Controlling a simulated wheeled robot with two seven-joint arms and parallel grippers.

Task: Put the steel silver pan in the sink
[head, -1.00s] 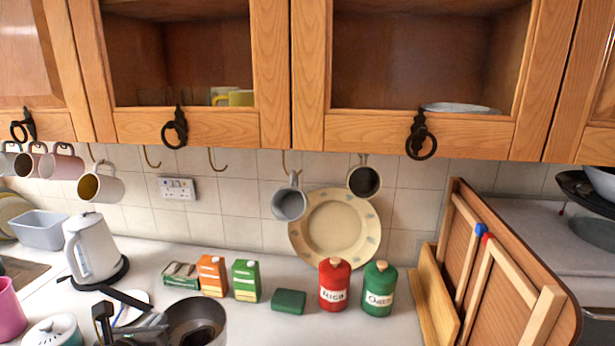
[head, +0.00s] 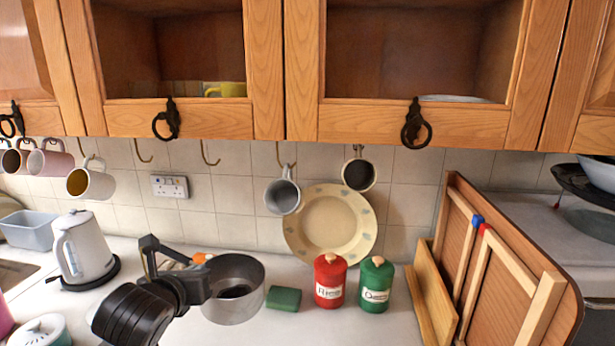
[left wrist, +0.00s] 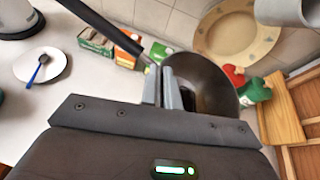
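The steel silver pan (head: 250,270) is a round deep pan with a dark handle, seen in front of the tiled wall in the head view. My left gripper (head: 203,284) is shut on the handle where it meets the bowl and seems to hold the pan above the counter. In the left wrist view, the pan's bowl (left wrist: 213,75) lies beyond the fingers (left wrist: 162,88), and the handle (left wrist: 100,24) runs to the upper left. Part of the sink (head: 17,270) shows at the left edge in the head view. My right gripper is not in view.
A white kettle (head: 83,250) and a grey-blue tub (head: 28,230) stand near the sink. The red Rice canister (head: 329,284), green canister (head: 375,286) and green box (head: 284,298) stand right of the pan. Mugs hang from hooks above, including a grey one (head: 283,195).

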